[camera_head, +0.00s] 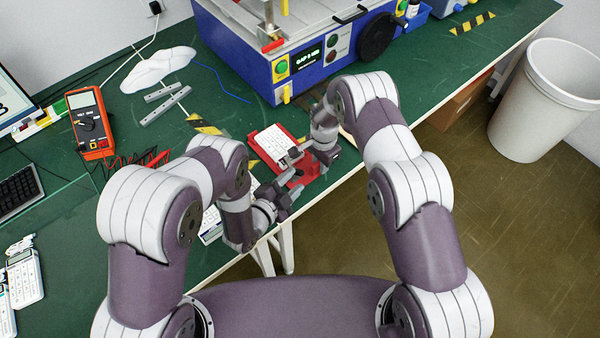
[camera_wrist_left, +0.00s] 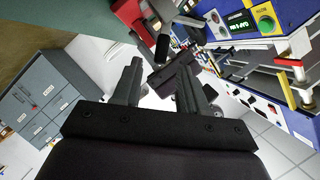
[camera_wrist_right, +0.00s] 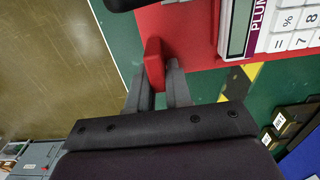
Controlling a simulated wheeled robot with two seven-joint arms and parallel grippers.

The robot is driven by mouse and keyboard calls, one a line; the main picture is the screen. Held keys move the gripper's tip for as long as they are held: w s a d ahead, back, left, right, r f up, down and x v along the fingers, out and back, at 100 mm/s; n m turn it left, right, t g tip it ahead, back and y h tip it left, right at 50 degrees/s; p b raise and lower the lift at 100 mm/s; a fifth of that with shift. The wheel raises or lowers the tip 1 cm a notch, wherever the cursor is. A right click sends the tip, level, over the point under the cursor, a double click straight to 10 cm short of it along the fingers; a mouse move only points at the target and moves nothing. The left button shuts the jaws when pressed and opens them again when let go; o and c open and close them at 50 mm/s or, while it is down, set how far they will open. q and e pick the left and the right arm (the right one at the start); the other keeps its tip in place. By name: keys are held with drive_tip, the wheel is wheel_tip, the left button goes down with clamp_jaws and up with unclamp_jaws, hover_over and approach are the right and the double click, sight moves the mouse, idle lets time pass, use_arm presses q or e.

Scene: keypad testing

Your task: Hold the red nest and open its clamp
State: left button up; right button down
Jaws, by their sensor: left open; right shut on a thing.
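The red nest (camera_head: 312,172) lies near the front edge of the green bench and holds a white calculator (camera_head: 272,143). In the right wrist view, the nest's red plate (camera_wrist_right: 185,40) and part of the calculator (camera_wrist_right: 290,30) show. My right gripper (camera_wrist_right: 158,88) is shut on a red tab (camera_wrist_right: 153,62) at the nest's side. My left gripper (camera_head: 288,200) is open and empty, just in front of the nest. Its spread fingers (camera_wrist_left: 162,88) show in the left wrist view, with part of the red nest (camera_wrist_left: 128,14) beyond. The clamp is hard to make out among dark parts near the grippers.
A blue test machine (camera_head: 310,70) stands behind the nest. A multimeter (camera_head: 90,122) with leads, metal bars (camera_head: 165,104) and a white cloth (camera_head: 157,68) lie at the left. Another white keypad (camera_head: 211,225) is partly hidden by my left arm. A bin (camera_head: 545,100) stands right.

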use_arm(q)
drive_tip(key=v, duration=0.7)
drive_tip(key=c, duration=0.3)
drive_tip(key=shift+w+a+n+y, duration=0.3)
drive_tip(key=shift+w+a, duration=0.2)
drive_tip(key=shift+a, duration=0.15)
clamp_jaws()
drive_tip(key=w+r+g+h, duration=0.1)
drive_tip(key=w+r+h, duration=0.4)
drive_tip(key=w+r, duration=0.55)
drive_tip(key=n+g+y, duration=0.2)
drive_tip(key=n+g, duration=0.8)
drive_tip(key=g, duration=0.1)
hover_over(294, 166)
drive_tip(key=s+a, duration=0.2)
drive_tip(key=s, duration=0.1)
wheel_tip(294, 166, down, 10)
drive_tip(key=shift+f, duration=0.1)
drive_tip(key=shift+s+d+f, duration=0.2)
drive_tip(key=shift+s+f, duration=0.05)
drive_tip(key=shift+f, duration=0.05)
